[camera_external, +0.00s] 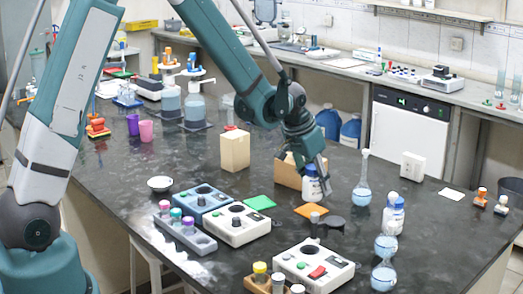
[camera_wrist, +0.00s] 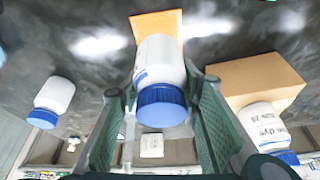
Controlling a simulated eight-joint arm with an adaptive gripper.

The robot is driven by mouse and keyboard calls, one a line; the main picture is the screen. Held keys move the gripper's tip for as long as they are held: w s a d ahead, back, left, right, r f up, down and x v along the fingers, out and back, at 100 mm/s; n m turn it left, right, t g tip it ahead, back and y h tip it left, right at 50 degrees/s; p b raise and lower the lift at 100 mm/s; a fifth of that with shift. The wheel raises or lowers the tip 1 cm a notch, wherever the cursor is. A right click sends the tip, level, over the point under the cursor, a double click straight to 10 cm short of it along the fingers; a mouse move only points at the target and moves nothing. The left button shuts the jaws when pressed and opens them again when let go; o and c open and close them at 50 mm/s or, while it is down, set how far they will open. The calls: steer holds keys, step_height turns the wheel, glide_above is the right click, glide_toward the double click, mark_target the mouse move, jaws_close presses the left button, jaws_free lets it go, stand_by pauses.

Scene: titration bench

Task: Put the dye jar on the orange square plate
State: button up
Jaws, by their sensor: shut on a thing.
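My gripper (camera_external: 314,172) is shut on a white jar with a blue lid (camera_wrist: 160,82), between its two green fingers. The held jar (camera_external: 312,190) is upright in the outside view, just behind or over the orange square plate (camera_external: 309,211). In the wrist view the plate (camera_wrist: 157,24) shows past the jar's base. I cannot tell whether the jar touches the plate. The label on the held jar is mostly hidden. Another similar jar, with "Dye" on its label (camera_wrist: 264,122), stands by the cardboard box. A third similar jar (camera_external: 393,215) stands to the right.
The cardboard box (camera_external: 288,173) is close behind my gripper. A round-bottomed flask (camera_external: 362,190) stands just right of it. A green square plate (camera_external: 260,202) and a white stirrer unit (camera_external: 236,226) are to the left. A dark round holder (camera_external: 334,222) is close in front.

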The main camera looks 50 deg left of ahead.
mark_target(309, 168)
steer(key=shift+f, duration=0.1)
steer(key=shift+f, duration=1.8)
steer(key=shift+f+b, duration=0.15)
steer(key=shift+b, duration=0.15)
steer(key=o, duration=0.9)
steer(key=shift+o, duration=0.2)
steer(key=shift+r, duration=0.25)
steer(key=shift+p+v, duration=0.6)
steer(key=shift+v, duration=5.25)
steer(key=shift+r, duration=0.1)
